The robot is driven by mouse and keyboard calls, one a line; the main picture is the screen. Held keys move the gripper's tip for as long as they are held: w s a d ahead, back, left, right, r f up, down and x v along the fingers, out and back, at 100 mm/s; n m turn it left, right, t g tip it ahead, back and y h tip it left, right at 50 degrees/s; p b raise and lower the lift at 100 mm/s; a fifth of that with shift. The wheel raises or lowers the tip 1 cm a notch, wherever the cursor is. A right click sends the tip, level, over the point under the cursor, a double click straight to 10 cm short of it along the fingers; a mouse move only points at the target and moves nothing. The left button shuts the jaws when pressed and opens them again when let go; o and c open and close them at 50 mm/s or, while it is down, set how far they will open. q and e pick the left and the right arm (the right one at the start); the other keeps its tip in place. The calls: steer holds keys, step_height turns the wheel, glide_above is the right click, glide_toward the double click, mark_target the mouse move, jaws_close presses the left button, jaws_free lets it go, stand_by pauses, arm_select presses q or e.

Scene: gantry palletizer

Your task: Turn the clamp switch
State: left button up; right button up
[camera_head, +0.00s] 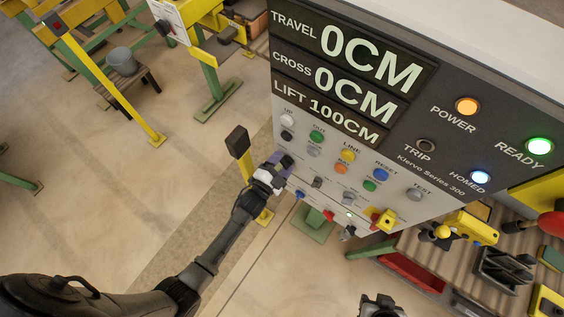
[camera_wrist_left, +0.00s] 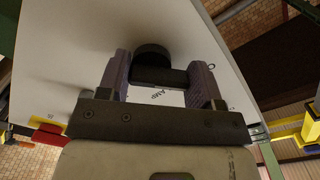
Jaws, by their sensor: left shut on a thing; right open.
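The clamp switch (camera_wrist_left: 158,74) is a black rotary knob with a bar-shaped grip on a pale panel, seen in the left wrist view. Part of its label, ending in "AMP", shows below it. My left gripper (camera_wrist_left: 160,78) has one finger on each side of the bar and is shut on it. In the head view my left gripper (camera_head: 283,165) is at the lower left edge of the control panel (camera_head: 450,85) and mostly hides the switch. My right gripper (camera_head: 380,306) is open at the bottom edge of the head view, partly cut off and away from the panel.
Several coloured buttons, such as a yellow one (camera_head: 348,155), sit close to the right of my left gripper. A yellow post with a dark top (camera_head: 238,142) stands behind it. A workbench with tools (camera_head: 490,240) is at the right.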

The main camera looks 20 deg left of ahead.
arm_select(q)
steer(key=shift+n, duration=0.4)
steer(key=o, duration=0.9)
steer(key=shift+s, duration=0.1)
steer(key=shift+s+a+b, duration=0.4)
steer(key=shift+s+a, duration=0.05)
steer(key=shift+s, duration=1.8)
steer(key=shift+s+a+b, duration=0.4)
steer(key=shift+s+a, duration=0.05)
steer(key=shift+s, duration=1.75)
steer(key=shift+s+a+b, duration=0.4)
steer(key=shift+s+a, duration=0.05)
steer(key=shift+s, duration=1.8)
